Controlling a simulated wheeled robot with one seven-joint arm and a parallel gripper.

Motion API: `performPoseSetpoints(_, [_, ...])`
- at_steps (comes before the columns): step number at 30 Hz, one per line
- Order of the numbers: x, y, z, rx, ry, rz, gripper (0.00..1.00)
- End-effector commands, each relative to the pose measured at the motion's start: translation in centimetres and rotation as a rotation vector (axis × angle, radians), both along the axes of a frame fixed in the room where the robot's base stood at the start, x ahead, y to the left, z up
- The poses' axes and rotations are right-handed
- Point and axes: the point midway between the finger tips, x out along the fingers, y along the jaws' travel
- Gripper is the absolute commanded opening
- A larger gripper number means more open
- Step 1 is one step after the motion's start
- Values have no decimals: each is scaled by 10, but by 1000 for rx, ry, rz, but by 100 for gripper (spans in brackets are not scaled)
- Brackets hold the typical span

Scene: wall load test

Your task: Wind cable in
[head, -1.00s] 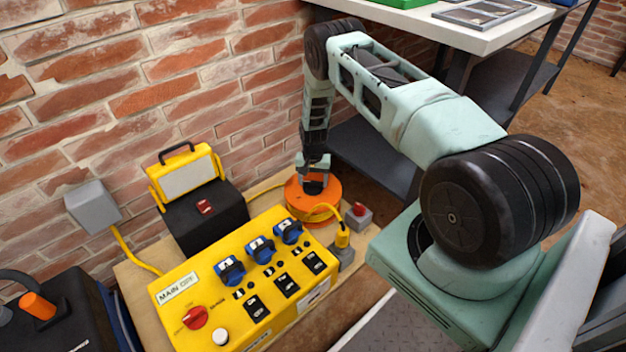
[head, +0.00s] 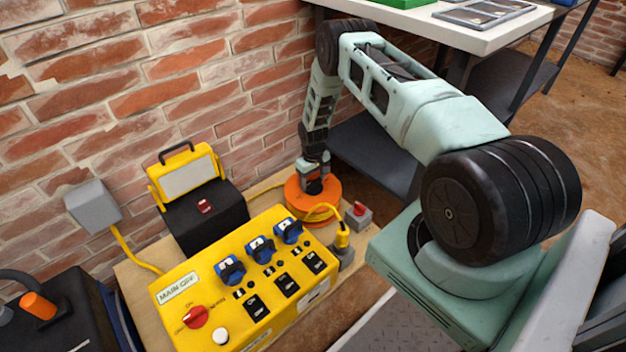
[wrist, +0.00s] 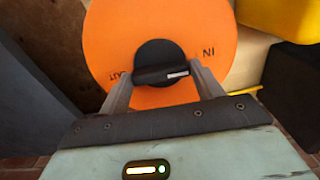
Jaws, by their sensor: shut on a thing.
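The orange cable reel (head: 324,208) sits on the wooden board behind the yellow panel, and it fills the upper middle of the wrist view (wrist: 215,45). "IN" and partly covered "OUT" lettering shows on its face. A black knob or handle (wrist: 155,55) is at its centre. My gripper (wrist: 160,78) is shut on the black handle, one finger on each side. In the head view my gripper (head: 313,182) reaches down onto the reel. The yellow cable (head: 318,212) runs from the reel to a yellow plug (head: 342,238) at the panel's right corner.
The yellow MAIN panel (head: 205,290) with blue sockets and a red knob stands in front. A black and yellow lamp unit (head: 205,215) stands left of the reel. A small grey box with a red switch (head: 358,215) is right of it. A workbench (head: 480,35) and brick wall (head: 150,80) stand close behind.

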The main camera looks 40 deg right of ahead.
Motion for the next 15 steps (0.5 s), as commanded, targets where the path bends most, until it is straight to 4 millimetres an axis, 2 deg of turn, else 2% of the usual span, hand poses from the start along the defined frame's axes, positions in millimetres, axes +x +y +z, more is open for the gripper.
performPoseSetpoints(15, [1,-1,0,-1,-2,60,43])
